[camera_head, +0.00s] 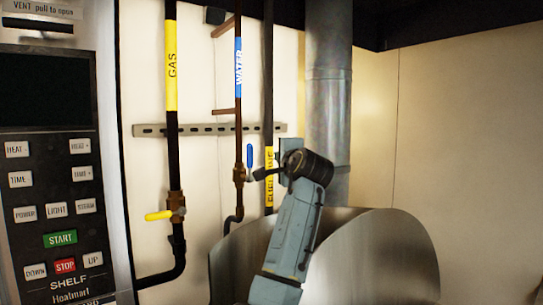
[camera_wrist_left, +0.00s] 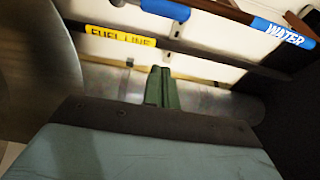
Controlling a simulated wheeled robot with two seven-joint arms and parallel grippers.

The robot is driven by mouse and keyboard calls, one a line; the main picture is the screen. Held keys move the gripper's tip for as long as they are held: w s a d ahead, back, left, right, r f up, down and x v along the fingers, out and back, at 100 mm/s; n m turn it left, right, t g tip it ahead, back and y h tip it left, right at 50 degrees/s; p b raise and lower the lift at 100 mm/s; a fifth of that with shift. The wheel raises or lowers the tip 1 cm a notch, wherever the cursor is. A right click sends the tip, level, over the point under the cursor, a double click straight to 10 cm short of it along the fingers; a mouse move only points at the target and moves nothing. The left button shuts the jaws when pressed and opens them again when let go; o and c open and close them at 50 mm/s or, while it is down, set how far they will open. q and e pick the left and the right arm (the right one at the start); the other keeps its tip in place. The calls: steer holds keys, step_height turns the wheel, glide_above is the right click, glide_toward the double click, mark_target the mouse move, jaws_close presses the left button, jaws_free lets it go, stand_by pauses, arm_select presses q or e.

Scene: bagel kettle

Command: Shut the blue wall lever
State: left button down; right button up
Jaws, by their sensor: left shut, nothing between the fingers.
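The blue lever (camera_head: 250,155) sits on a brass valve (camera_head: 239,173) on the water pipe. It points up, roughly along the pipe. In the left wrist view the blue lever (camera_wrist_left: 165,9) shows at the top edge, partly cut off. My left gripper (camera_head: 257,175) is just right of the valve and below the lever's handle, in front of the wall. Its fingers (camera_wrist_left: 162,88) are shut with nothing between them. In the wrist view they appear apart from the lever. My right gripper is in neither view.
A gas pipe (camera_head: 172,90) with a yellow lever (camera_head: 159,215) stands to the left. The yellow-labelled fuel line (camera_head: 268,80) runs close behind my gripper. A large metal kettle (camera_head: 375,260) fills the lower right. An oven panel (camera_head: 55,200) is at far left.

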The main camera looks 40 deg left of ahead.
mark_target(250, 163)
arm_select(q)
steer(key=w+a+p, duration=0.1)
steer(key=a+p, duration=0.2)
steer(key=a, duration=0.5)
steer(key=shift+w+a+p, duration=0.2)
steer(key=shift+p, duration=0.15)
